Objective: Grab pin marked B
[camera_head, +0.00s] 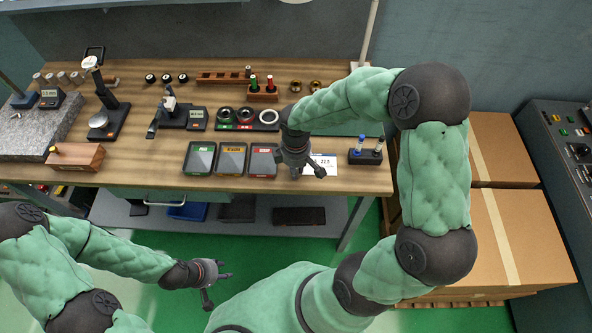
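No letter B is readable on any pin at this size. A small black block (370,157) at the table's right front holds two upright pins, a blue-topped pin (359,140) and a pale grey pin (378,146). A wooden block (263,96) further back holds a green pin (254,83) and a red pin (270,83). My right gripper (307,174) is over the front of the table, left of the black block, with fingers spread and nothing visible between them. My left gripper (217,288) is in front of the table over the green floor, fingers apart and empty.
Green, yellow and red trays (231,159) lie left of my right gripper. A white card (325,163) lies beside it, partly hidden. Gauges, rings and a measuring stand (106,121) fill the left and middle. Cardboard boxes (535,235) stand right of the table.

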